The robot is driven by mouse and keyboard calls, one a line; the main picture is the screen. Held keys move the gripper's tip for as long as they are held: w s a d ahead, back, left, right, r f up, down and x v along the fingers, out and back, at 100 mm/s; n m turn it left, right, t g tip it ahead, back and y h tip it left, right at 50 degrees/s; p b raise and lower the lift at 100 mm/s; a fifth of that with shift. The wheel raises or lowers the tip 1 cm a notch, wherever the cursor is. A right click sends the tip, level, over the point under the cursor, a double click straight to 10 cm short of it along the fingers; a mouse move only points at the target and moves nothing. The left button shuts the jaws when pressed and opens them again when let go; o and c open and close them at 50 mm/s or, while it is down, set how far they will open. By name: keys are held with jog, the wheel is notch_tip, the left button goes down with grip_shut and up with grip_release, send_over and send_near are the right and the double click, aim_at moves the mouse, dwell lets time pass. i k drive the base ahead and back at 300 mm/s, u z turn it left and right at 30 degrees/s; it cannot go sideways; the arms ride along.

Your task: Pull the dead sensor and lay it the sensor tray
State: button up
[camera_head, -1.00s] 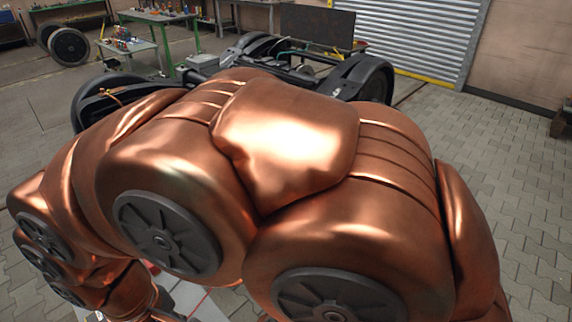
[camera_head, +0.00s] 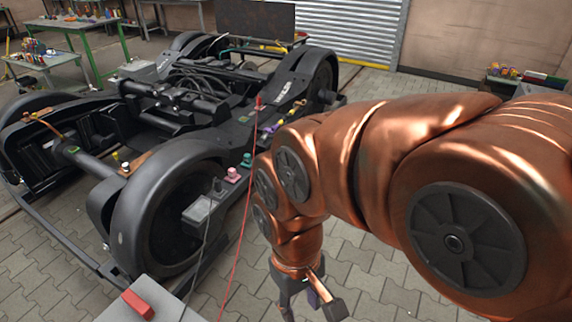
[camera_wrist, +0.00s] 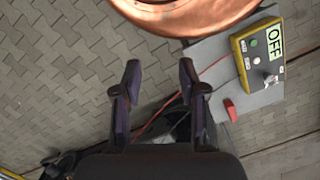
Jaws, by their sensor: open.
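The black bogie (camera_head: 175,130) stands left of my arm in the head view. Along its near side sit small coloured parts: a grey one (camera_head: 217,187), a pink one (camera_head: 232,175), a green one (camera_head: 246,160) and a purple one (camera_head: 270,130). I cannot tell which is the dead sensor. I cannot pick out the sensor tray for sure. My gripper (camera_head: 311,298) hangs low over the paving, right of the bogie and apart from it. In the wrist view my gripper (camera_wrist: 160,72) is open, with nothing between its fingers.
A grey top (camera_head: 150,312) with a red block (camera_head: 138,303) stands at the near left. The wrist view shows a yellow box (camera_wrist: 240,45) reading OFF. A red cable (camera_head: 237,235) runs up to the bogie. Benches stand behind. Paving right of the bogie is free.

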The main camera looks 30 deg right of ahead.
aim_at(231, 173)
jog(key=z, duration=0.35)
jog(key=k, duration=1.3)
jog(key=z, duration=0.3)
jog(key=i, duration=1.3)
jog(key=z, duration=0.4)
jog(key=i, duration=1)
jog(key=u, duration=1.35)
jog(key=i, duration=1.15)
jog(key=u, duration=0.25)
